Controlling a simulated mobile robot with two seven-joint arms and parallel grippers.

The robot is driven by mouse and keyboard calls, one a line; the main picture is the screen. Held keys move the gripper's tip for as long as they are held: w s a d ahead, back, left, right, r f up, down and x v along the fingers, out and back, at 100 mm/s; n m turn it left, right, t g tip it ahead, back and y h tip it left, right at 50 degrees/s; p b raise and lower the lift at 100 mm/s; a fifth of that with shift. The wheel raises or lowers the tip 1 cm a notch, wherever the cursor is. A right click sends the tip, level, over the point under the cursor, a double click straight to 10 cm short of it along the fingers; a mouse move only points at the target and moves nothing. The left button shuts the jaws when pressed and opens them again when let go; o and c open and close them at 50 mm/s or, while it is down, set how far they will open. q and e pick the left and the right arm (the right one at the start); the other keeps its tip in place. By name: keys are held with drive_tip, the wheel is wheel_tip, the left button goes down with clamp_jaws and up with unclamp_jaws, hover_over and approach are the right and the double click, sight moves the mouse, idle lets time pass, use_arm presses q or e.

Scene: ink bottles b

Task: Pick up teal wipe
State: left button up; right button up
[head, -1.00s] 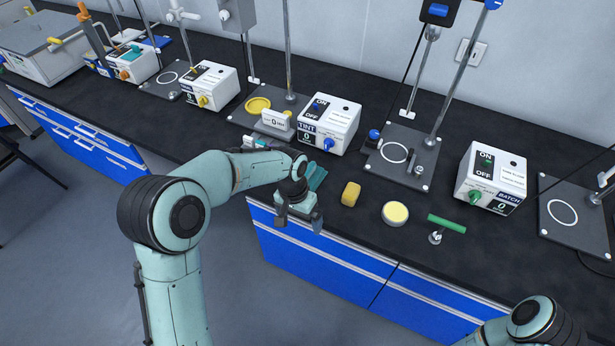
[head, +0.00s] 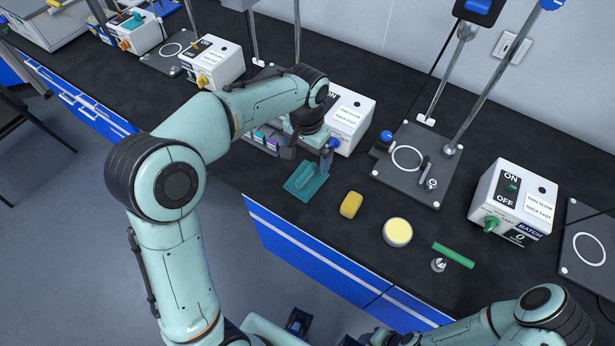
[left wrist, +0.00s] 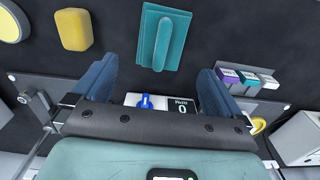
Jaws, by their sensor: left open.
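The teal wipe (head: 306,181) lies flat on the black bench near its front edge, with a raised ridge along its middle. It also shows whole in the left wrist view (left wrist: 163,38), ahead of and between the fingers. My left gripper (head: 308,158) is open and empty, above the bench just behind the wipe. In the left wrist view its two blue fingers (left wrist: 156,80) stand wide apart, and the wipe touches neither. My right gripper cannot be made out; only part of my right arm shows at the bottom right of the head view.
A yellow sponge (head: 351,205), a round pale-yellow-topped container (head: 397,232) and a green-handled tool (head: 453,255) lie right of the wipe. Small coloured boxes (left wrist: 247,77) stand near it. White control boxes (head: 513,203) and stands (head: 415,165) line the back.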

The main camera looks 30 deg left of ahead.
sight(306, 172)
use_arm(q)
wheel_tip(306, 172, down, 4)
drive_tip(key=shift+w+r, duration=0.15)
drive_tip(key=shift+a+f+b, duration=0.15)
drive_tip(key=shift+f+b, duration=0.15)
drive_tip(key=shift+f, duration=2.35)
drive_tip(key=c, duration=0.9)
